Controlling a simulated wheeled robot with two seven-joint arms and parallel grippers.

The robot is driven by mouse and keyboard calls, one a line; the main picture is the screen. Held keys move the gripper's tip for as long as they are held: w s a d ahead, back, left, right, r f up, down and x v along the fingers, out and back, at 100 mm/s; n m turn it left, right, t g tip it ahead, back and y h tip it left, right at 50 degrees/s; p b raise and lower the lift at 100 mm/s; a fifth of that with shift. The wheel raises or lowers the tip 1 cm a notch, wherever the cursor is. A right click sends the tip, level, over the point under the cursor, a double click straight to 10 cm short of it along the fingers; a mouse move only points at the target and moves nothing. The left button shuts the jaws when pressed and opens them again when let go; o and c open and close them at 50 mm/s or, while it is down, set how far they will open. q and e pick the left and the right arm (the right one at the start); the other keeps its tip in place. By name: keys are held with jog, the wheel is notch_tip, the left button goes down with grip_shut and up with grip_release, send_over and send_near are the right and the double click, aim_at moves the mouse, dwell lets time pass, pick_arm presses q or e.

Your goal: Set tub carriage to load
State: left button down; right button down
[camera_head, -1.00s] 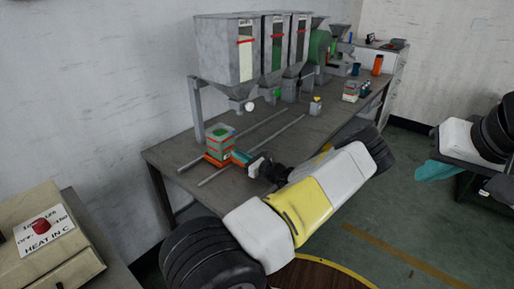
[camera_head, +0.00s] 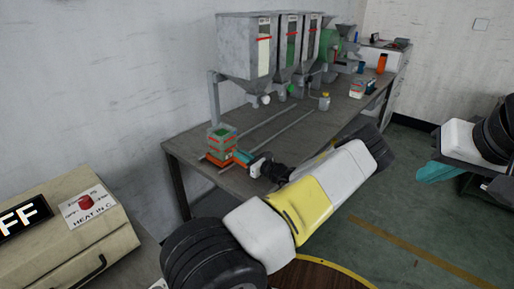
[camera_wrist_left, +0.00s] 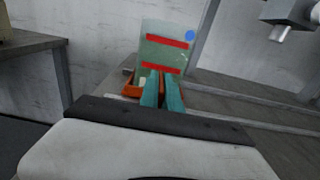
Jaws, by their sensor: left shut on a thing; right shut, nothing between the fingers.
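The tub carriage is a low orange base (camera_head: 214,161) on the rails at the near left end of the bench. A greenish clear tub (camera_head: 222,141) with red bands stands upright on it. My left gripper (camera_head: 242,157) is shut on the carriage's near side, at base height. In the left wrist view, its teal fingers (camera_wrist_left: 161,90) meet the orange base (camera_wrist_left: 131,88) in front of the tub (camera_wrist_left: 165,48); the exact part gripped is hidden. My right gripper (camera_head: 436,172) is shut and empty, out over the floor at the right.
Two rails (camera_head: 280,134) run along the bench (camera_head: 185,151) beneath grey hoppers (camera_head: 247,47). A beige heater box (camera_head: 100,235) reading "FF" is at the lower left. The rails beyond the carriage look clear.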

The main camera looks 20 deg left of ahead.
pick_arm(q)
jog(key=c, duration=1.6)
grip_release()
jog(key=shift+s, duration=0.3)
jog(key=shift+o, duration=0.2)
jog(key=v, duration=0.7)
jog(key=shift+d, duration=0.35)
jog(key=shift+s, duration=0.1)
